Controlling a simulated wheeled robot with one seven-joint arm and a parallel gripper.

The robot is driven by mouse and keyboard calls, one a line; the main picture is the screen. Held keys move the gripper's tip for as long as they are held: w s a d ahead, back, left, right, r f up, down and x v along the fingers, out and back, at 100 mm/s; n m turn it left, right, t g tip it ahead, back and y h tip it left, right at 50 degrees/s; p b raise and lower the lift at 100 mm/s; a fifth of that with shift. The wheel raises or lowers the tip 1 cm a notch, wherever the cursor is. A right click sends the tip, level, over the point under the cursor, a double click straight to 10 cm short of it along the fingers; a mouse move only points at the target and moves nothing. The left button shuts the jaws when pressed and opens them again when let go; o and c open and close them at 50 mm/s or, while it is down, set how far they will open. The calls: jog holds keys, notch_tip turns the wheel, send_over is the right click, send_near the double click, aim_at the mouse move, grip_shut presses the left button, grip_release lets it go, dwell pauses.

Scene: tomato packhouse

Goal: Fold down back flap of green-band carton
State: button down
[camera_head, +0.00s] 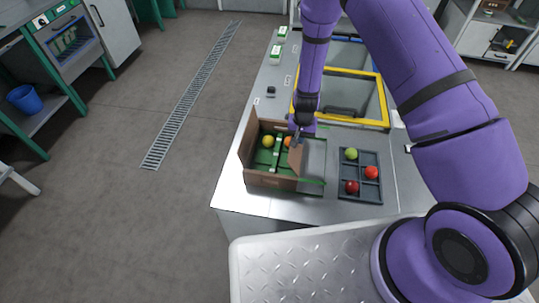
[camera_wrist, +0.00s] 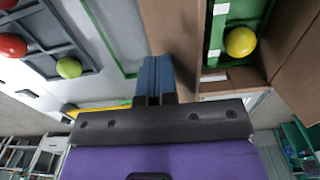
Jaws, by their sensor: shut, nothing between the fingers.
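The open brown carton (camera_head: 262,180) stands on the steel table in the head view. My gripper (camera_head: 297,138) is shut and empty, pointing down at the carton's right part. In the wrist view, the blue fingertips (camera_wrist: 155,65) are together beside a brown cardboard panel (camera_wrist: 178,35). Whether they touch it I cannot tell. The yellow tomato (camera_wrist: 241,42) shows beyond the panel. My arm partly hides the carton's far side.
A grey divided tray (camera_head: 360,190) with red and green tomatoes stands right of the carton. A yellow-framed bin (camera_head: 383,100) lies behind. Small green-and-white boxes (camera_head: 276,54) stand at the table's far left. Bare table lies in front of the carton.

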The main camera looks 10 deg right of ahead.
jog(key=shift+w+a+f, duration=0.2)
jog(key=shift+a+f, duration=0.05)
jog(key=shift+a, duration=0.35)
jog(key=shift+w+a+f, duration=0.15)
jog(key=shift+a+f, duration=0.1)
jog(key=shift+a, duration=0.3)
jog(key=shift+w+a+f, duration=0.15)
jog(key=shift+a+f, duration=0.25)
jog(key=shift+f, duration=0.2)
jog(key=shift+w+a+f, duration=0.1)
jog(key=shift+a+f, duration=0.3)
jog(key=shift+f, duration=0.15)
jog(key=shift+r, duration=0.1)
notch_tip(320, 180, up, 8)
dwell(0.4)
